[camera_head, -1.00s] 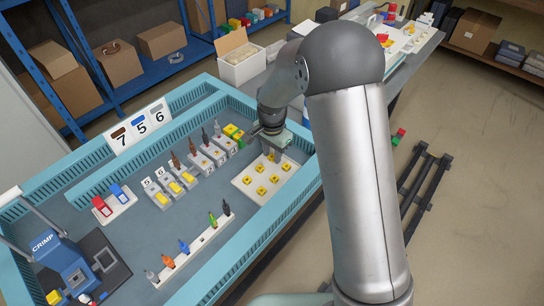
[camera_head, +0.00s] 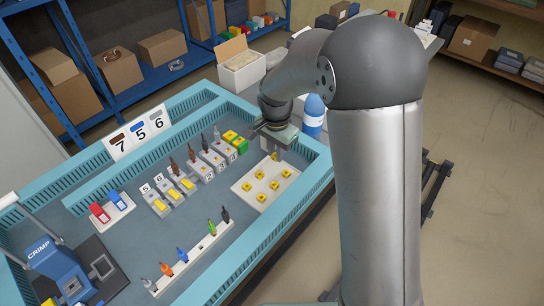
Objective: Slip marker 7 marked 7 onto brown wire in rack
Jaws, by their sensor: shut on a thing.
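My gripper (camera_head: 274,154) points down over the far corner of the white marker tray (camera_head: 238,192). It is shut on a small yellow marker (camera_head: 275,157), mostly hidden between the fingers; its number is not readable. Several other yellow markers (camera_head: 260,175) sit in the tray. Left of it stands a row of grey rack blocks (camera_head: 203,171). Brown wires (camera_head: 191,156) stand upright in some of them; others have yellow pieces on top and cards marked 5 and 6. A sign (camera_head: 136,134) behind shows a brown patch over 7, blue over 5 and grey over 6.
A white strip (camera_head: 193,258) with coloured connectors lies in front. A blue crimp tool (camera_head: 55,268) stands at the lower left, a red and blue holder (camera_head: 112,208) behind it. Yellow and green blocks (camera_head: 236,142) are left of my gripper. A slotted teal wall (camera_head: 258,244) edges the table.

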